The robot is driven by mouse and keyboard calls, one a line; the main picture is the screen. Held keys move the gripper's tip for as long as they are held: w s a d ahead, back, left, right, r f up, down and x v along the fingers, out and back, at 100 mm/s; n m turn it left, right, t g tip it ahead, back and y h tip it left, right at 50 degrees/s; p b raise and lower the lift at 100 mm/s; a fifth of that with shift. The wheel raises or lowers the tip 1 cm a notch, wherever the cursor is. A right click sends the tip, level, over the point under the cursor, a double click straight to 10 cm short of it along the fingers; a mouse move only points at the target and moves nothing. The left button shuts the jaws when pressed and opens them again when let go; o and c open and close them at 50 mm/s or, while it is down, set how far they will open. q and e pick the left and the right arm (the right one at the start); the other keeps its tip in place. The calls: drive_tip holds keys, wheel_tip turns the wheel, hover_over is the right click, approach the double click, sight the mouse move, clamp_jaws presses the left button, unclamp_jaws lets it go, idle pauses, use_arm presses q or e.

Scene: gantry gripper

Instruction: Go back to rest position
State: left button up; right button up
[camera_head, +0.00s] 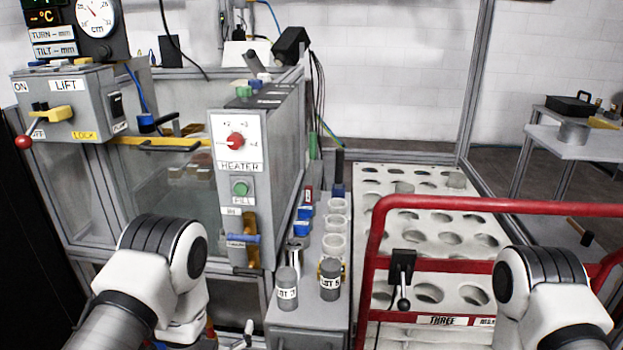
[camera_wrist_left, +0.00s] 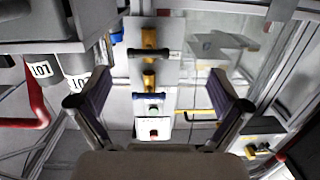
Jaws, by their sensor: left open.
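My left gripper (camera_wrist_left: 158,92) shows in the left wrist view with its two dark finger pads wide apart and nothing between them. It faces the grey panel with the HEATER box (camera_head: 237,165), whose yellow-backed handle (camera_head: 243,240) is beyond the fingers and apart from them. In the head view my left arm is bent at the lower left, and its fingers cannot be made out. My right arm shows only as a white and grey link at the lower right; its gripper is out of view.
Two grey LOT cylinders (camera_head: 287,291) (camera_head: 330,279) stand on a narrow bench. A red rail (camera_head: 490,204) crosses before a white rack with round holes (camera_head: 450,178). The LIFT box (camera_head: 66,104) with a red-knobbed lever is at left. A side table (camera_head: 575,140) stands far right.

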use_arm(q)
drive_tip(key=s+a+f+g, duration=0.3)
drive_tip(key=s+f+g, duration=0.3)
drive_tip(key=s+f, duration=0.35)
drive_tip(key=s+f+g, duration=0.4)
drive_tip(key=s+g, duration=0.1)
drive_tip(key=s, duration=0.6)
drive_tip(key=s+f+g, duration=0.3)
drive_tip(key=s+g, duration=0.3)
drive_tip(key=s, duration=0.5)
wheel_tip(320, 180, up, 16)
drive_tip(key=p, duration=1.5)
drive_tip(key=shift+d+f+p, duration=0.2)
drive_tip(key=shift+d+p, duration=0.2)
drive_tip(key=shift+d, duration=0.05)
